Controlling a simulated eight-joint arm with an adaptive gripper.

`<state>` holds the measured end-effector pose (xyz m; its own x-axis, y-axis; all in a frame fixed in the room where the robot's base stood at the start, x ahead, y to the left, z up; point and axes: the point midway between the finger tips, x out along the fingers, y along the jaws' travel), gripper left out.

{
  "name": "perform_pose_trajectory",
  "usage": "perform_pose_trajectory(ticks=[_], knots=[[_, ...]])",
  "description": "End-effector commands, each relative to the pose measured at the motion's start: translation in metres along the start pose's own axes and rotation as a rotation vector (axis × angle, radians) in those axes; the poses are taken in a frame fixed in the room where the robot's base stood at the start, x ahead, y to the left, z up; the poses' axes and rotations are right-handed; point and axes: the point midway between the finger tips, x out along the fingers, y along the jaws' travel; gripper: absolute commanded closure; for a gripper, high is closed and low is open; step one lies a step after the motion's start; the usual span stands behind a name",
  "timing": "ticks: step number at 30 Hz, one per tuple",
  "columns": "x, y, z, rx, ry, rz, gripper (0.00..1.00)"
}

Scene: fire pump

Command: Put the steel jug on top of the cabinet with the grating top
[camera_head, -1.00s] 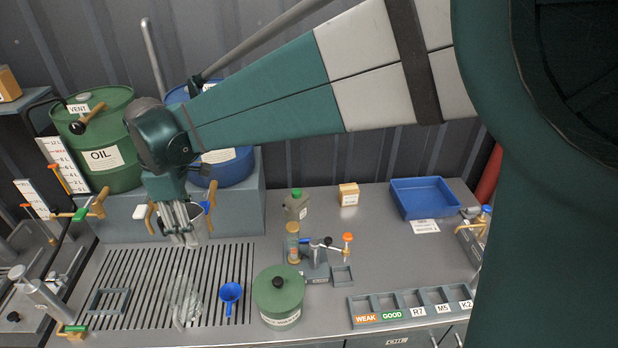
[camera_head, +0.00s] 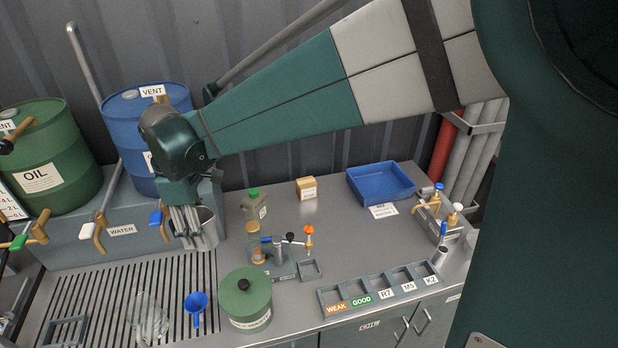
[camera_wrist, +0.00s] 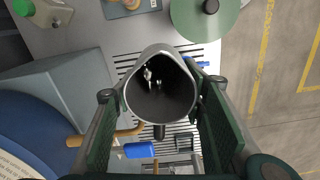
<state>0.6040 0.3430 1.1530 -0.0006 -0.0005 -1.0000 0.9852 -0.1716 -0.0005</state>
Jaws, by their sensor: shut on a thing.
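The steel jug (camera_head: 207,232) is in my gripper (camera_head: 188,238), in front of the raised grey block's right end. In the wrist view the jug (camera_wrist: 160,90) is seen from above with its mouth open, between the two green finger linkages of my gripper (camera_wrist: 162,100). It looks upright and empty. The fingers hide its left side in the head view. The slotted grating top (camera_head: 105,285) lies at the lower left, below and to the left of the jug. I cannot tell the gap under the jug.
A clear glass vessel (camera_head: 147,318), a blue funnel (camera_head: 197,303) and a grey frame (camera_head: 65,333) are on the grating. A green lidded pot (camera_head: 245,300) stands to its right. Taps with a blue handle (camera_head: 156,217) and a white handle (camera_head: 87,231) project nearby. The back middle counter is fairly clear.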

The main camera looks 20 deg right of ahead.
Motion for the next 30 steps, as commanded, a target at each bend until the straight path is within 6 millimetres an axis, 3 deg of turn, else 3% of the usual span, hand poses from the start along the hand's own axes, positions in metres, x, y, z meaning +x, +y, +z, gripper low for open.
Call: perform_pose_trajectory(ticks=[18,26,30], knots=[[0.079,0.107,0.053,0.465,0.000,0.000,0.75],[0.103,0.142,0.086,0.643,0.000,0.000,0.75],[0.103,0.153,0.109,0.689,0.000,0.000,0.75]])
